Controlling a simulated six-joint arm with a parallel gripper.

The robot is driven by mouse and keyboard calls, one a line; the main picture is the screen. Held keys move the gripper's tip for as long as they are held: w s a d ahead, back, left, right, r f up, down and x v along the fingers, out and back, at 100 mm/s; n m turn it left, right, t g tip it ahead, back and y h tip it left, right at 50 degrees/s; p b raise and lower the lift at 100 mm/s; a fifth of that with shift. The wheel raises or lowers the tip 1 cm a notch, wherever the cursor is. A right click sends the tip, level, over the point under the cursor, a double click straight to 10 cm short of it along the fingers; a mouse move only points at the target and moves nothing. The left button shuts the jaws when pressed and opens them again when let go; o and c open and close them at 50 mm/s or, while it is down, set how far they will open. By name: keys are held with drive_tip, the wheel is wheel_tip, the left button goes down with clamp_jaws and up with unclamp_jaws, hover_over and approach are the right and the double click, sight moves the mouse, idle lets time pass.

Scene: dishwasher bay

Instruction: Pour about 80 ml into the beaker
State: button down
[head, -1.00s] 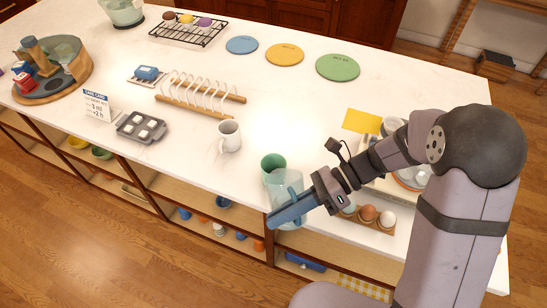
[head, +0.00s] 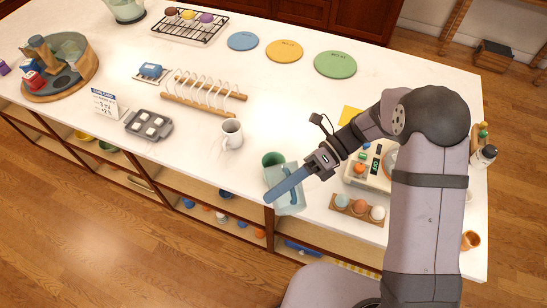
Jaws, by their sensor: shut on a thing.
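My gripper (head: 271,197) is shut on a translucent pale-blue jug (head: 291,208) at the counter's front edge. A long blue finger crosses in front of the jug and hides part of it. The jug looks tilted, with its blue handle showing toward the camera. A green cup (head: 271,159) stands on the counter just behind the jug, and the jug overlaps its lower part in the picture. I cannot tell whether they touch. I cannot make out any liquid, and no vessel is clearly marked as the beaker.
A white mug (head: 231,135) stands left of the green cup. An egg holder (head: 357,218) with several eggs and a scale-like device (head: 367,178) lie to the right. A toast rack (head: 200,108), a grey tray (head: 135,122) and a card (head: 104,101) are farther left.

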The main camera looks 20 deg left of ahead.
drive_tip(key=shift+r+p, duration=0.25)
drive_tip(key=shift+p, duration=0.05)
drive_tip(key=shift+w+a+r+m+p, duration=0.3)
drive_tip(key=shift+r+m+p, duration=0.15)
drive_tip(key=shift+p, duration=0.4)
drive_tip(key=shift+w+a+r+m+g+p, duration=0.25)
drive_tip(key=shift+w+r+m+g+p, duration=0.1)
drive_tip(key=shift+g+p, duration=0.2)
drive_tip(key=shift+w+a+r+p, duration=0.15)
drive_tip(key=shift+w+r+p, duration=0.15)
drive_tip(key=shift+p, duration=0.15)
drive_tip(key=shift+w+a+r+m+g+h, duration=0.3)
drive_tip(key=shift+w+a+m, duration=0.1)
drive_tip(key=shift+w+a, duration=0.1)
idle(1.1)
drive_tip(key=shift+d, duration=0.1)
